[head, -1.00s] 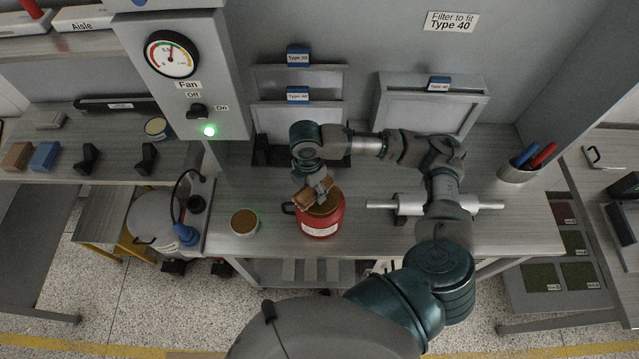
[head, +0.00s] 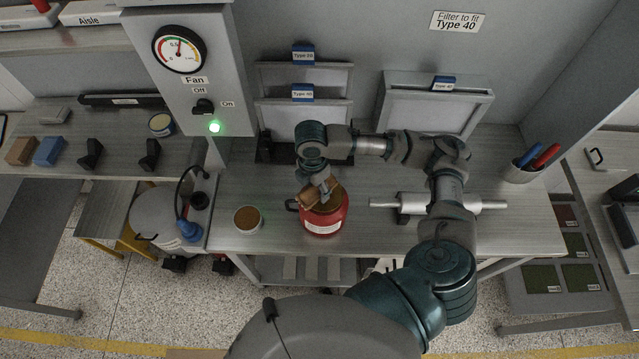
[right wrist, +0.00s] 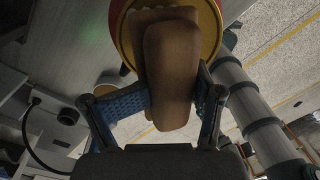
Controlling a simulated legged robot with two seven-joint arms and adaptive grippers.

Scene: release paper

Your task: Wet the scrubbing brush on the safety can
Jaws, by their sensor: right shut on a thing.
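The red safety can (head: 324,221) stands on the bench with a white label on its front and a dark handle at its left. It also shows at the top of the right wrist view (right wrist: 214,12). The brown scrubbing brush (head: 309,197) is at the can's top. In the right wrist view the brush (right wrist: 170,75) fills the middle, between the blue finger pads. My right gripper (right wrist: 170,100) is shut on the brush and holds it over the can's tan top. I cannot tell whether the brush touches that top. My left gripper is not in view.
A small round tin with a brown top (head: 248,219) stands left of the can. A metal roller on a stand (head: 411,204) lies to the right. Filter frames (head: 436,108) lean at the back, and a pen cup (head: 522,170) stands at the right.

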